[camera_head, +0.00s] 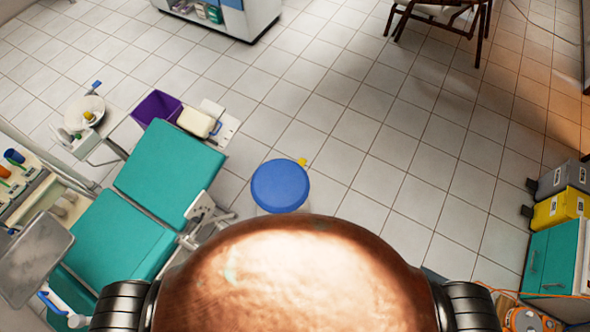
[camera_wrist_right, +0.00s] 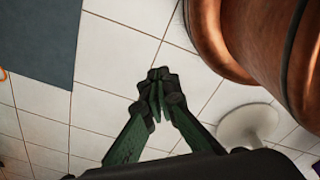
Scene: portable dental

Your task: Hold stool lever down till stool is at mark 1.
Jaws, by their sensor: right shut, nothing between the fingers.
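The stool (camera_head: 280,187) has a round blue seat and stands on the tiled floor just ahead of my body in the head view. A small yellow piece (camera_head: 302,162) shows at the far right edge of its seat; I cannot tell if it is the lever. The stool's column, base and any height marks are hidden from the head camera. My right gripper (camera_wrist_right: 159,82) is shut and empty above floor tiles in the right wrist view, apart from anything. A pale round disc (camera_wrist_right: 246,123) lies beyond it, possibly the stool's base. My left gripper is out of view.
Grey and yellow boxes (camera_head: 560,207) and a teal cabinet (camera_head: 548,258) stand at right. The floor right of the stool is clear.

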